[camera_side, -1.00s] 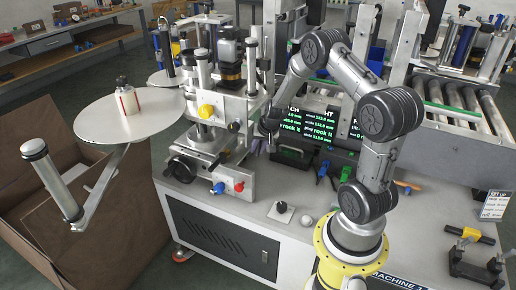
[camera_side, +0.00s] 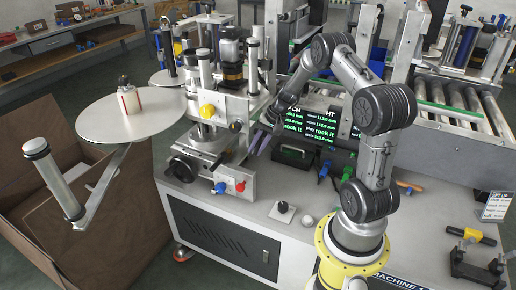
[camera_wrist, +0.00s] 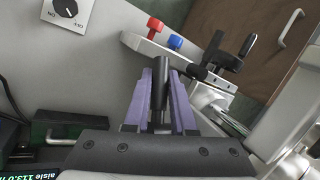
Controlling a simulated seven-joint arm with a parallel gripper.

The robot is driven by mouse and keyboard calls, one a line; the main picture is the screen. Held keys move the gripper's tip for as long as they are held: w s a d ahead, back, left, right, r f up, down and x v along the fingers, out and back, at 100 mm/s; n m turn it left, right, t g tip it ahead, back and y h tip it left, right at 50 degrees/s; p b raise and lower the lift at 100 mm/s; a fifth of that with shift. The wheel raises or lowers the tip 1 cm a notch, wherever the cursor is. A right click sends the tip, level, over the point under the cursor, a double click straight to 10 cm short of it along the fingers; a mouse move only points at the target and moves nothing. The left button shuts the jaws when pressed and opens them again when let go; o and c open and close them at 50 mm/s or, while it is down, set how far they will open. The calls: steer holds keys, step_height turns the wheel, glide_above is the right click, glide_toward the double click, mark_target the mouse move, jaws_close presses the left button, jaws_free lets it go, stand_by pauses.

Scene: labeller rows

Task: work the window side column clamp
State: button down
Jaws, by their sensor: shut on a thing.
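My gripper (camera_side: 260,142) reaches down beside the labeller's column assembly in the side view. In the wrist view its purple fingers (camera_wrist: 158,98) are shut on a black cylindrical handle (camera_wrist: 159,80), which stands up between them. I take this handle to be the clamp's; its lower end and its joint to the column are hidden. The handle cannot be made out in the side view. Another black lever (camera_wrist: 222,56) on a metal fitting shows to the right in the wrist view, apart from the fingers. I cannot tell which column is the window side one.
A red knob (camera_side: 239,186) and a blue knob (camera_side: 219,188) sit low on the labeller front. A yellow knob (camera_side: 207,111) is left of my gripper.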

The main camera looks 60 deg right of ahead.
mark_target(256, 148)
steer(key=y, duration=0.1)
steer(key=r+y, duration=0.1)
steer(key=shift+a+r+m+y, duration=0.1)
steer(key=shift+a+m+y, duration=0.1)
steer(key=shift+m+y, duration=0.1)
steer(key=shift+a+r+m+y, duration=0.2)
steer(key=shift+r+y, duration=0.25)
steer(key=shift+y, duration=0.45)
steer(key=shift+a+r+m+y, duration=0.15)
steer(key=shift+r+y, duration=0.25)
steer(key=shift+y, duration=0.5)
steer(key=shift+d+r+t, duration=0.1)
steer(key=shift+t, duration=0.2)
steer(key=c, duration=1)
jaws_free()
steer(key=v, duration=1.2)
